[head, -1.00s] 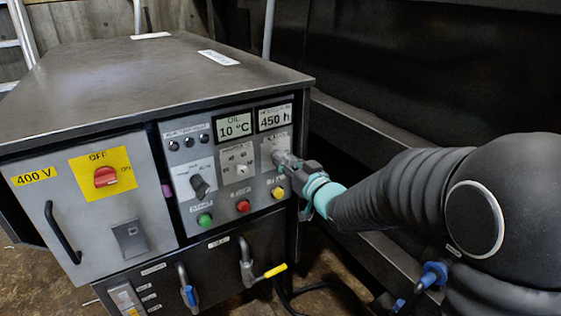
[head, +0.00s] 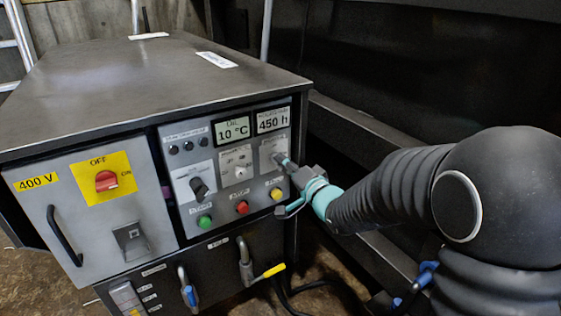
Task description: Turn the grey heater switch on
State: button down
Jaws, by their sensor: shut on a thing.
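The grey heater switch (head: 279,158) sits on a light grey plate at the upper right of the control panel (head: 221,212), below the 450 h display. My gripper (head: 283,161) reaches it from the right, and its fingertips are shut on the switch. The fingers cover most of the switch, so its exact position is hidden. The small lettering around it is too blurred to read.
Left of the gripper are a small pale switch (head: 240,172) and a black knob (head: 199,188). Below are green (head: 204,222), red (head: 242,207) and yellow (head: 276,194) buttons. A red main switch (head: 106,181) is farther left. A dark wall and rail stand close on the right.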

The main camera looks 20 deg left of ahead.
jog(key=m, duration=0.2)
jog(key=m+p, duration=0.1)
jog(key=m, duration=0.2)
jog(key=shift+d+f+m+p, duration=0.15)
jog(key=shift+f+m+p, duration=0.1)
jog(key=shift+m+p, duration=0.05)
dwell(0.5)
jog(key=c, duration=1.2)
grip_release()
jog(key=shift+w+d, duration=0.1)
jog(key=shift+r, duration=0.1)
jog(key=v, duration=1.2)
